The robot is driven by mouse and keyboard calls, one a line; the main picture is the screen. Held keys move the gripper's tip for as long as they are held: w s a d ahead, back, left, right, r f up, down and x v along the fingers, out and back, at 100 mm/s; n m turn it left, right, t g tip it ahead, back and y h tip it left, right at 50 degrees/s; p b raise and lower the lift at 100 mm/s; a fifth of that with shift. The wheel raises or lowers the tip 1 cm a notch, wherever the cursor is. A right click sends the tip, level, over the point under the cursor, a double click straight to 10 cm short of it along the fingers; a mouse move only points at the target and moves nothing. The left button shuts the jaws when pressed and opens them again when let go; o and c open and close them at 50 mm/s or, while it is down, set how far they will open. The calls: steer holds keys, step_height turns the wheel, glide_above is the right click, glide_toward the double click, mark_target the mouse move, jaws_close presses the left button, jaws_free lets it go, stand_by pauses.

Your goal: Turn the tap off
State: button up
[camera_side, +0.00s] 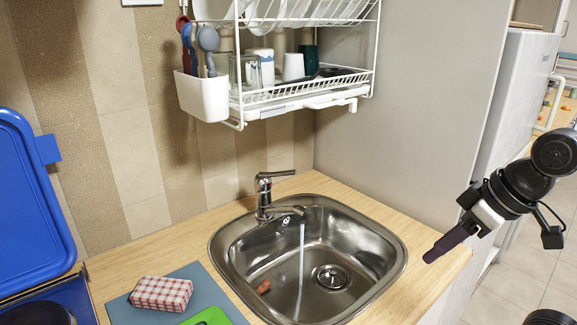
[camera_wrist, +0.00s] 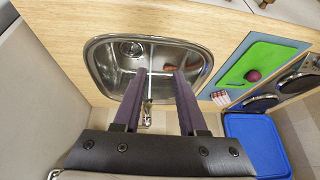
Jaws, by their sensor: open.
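The chrome tap (camera_side: 264,196) stands at the back left of the steel sink (camera_side: 392,277). Its lever on top points to the right, and a stream of water (camera_side: 301,262) runs from the spout into the basin. In the wrist view the tap (camera_wrist: 147,117) shows between my two purple fingers, partly hidden low down, with the water stream (camera_wrist: 151,72) beyond it. My gripper (camera_side: 432,256) is to the right of the sink in the side view, apart from the tap. In the wrist view my gripper (camera_wrist: 158,72) is open and empty.
A white dish rack (camera_side: 305,97) with cups and a utensil holder (camera_side: 202,97) hangs above the sink. A checked sponge (camera_side: 161,294) and a green board (camera_side: 208,317) lie on a blue mat left of the sink. A blue lid (camera_side: 30,205) stands at far left.

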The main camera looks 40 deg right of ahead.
steer(key=w+r, duration=0.1)
steer(key=w, duration=0.2)
steer(key=w+r+n+y, duration=0.1)
steer(key=w+r, duration=0.1)
steer(key=w, duration=0.2)
steer(key=w+a+r+y, duration=0.1)
steer(key=w, duration=0.3)
steer(key=shift+w+r, duration=0.15)
steer(key=shift+w, duration=0.05)
jaws_close()
steer(key=w+d+r+n+t+y, duration=0.1)
steer(key=w+d, duration=0.3)
steer(key=w, duration=0.4)
steer(key=w+d+n+t+y, duration=0.15)
steer(key=w+d, duration=0.25)
steer(key=w, duration=0.5)
steer(key=w+d+r+n+t+y, duration=0.15)
steer(key=w+d, duration=0.25)
steer(key=w, duration=0.4)
glide_toward(277, 173)
steer(key=shift+m, duration=0.4)
steer(key=shift+w+a+f, duration=0.25)
steer(key=shift+w+f, duration=0.05)
steer(key=shift+w, duration=0.3)
steer(key=shift+w+a+f, duration=0.2)
steer(key=shift+w+f, duration=0.05)
steer(key=shift+w, duration=0.3)
steer(key=shift+w+a+f, duration=0.25)
steer(key=shift+w+f, duration=0.05)
steer(key=shift+w, duration=0.3)
